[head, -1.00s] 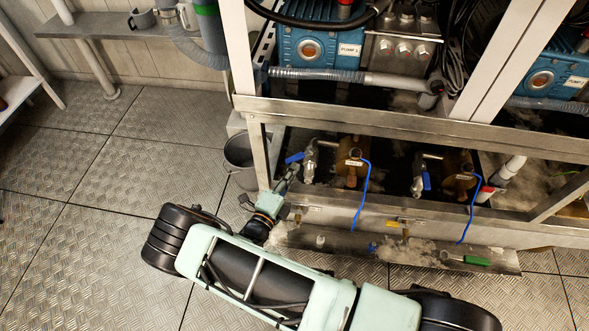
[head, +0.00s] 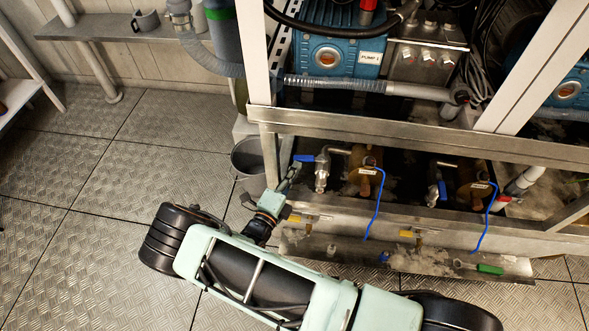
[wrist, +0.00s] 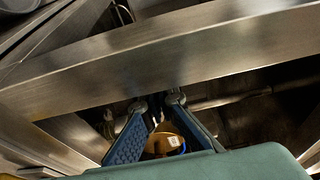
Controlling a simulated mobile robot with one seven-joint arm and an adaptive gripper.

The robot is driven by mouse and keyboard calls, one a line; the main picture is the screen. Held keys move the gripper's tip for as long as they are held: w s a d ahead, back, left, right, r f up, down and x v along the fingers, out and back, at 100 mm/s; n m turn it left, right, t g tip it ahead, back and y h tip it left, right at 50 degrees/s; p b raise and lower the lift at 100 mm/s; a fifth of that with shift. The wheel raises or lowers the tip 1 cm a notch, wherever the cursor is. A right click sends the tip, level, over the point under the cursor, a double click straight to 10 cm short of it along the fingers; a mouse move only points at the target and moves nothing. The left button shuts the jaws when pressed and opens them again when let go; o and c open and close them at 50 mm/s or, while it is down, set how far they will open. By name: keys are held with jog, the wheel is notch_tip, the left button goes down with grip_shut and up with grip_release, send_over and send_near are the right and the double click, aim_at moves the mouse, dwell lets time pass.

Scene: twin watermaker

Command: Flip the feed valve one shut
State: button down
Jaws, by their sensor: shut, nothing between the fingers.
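In the wrist view my fingers (wrist: 160,103) show below a metal beam, with a brass-coloured part behind.
A steel frame rail (head: 400,138) runs above the valves, and a post stands left of them. A grey bucket (head: 247,158) is left of my gripper. A low tray (head: 340,258) with a green-handled item (head: 490,268) lies in front. The floor at left is clear.

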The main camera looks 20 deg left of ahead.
dwell(0.6)
jog(key=s+a, duration=0.2)
jog(key=s, duration=0.9)
jog(key=shift+s, duration=0.35)
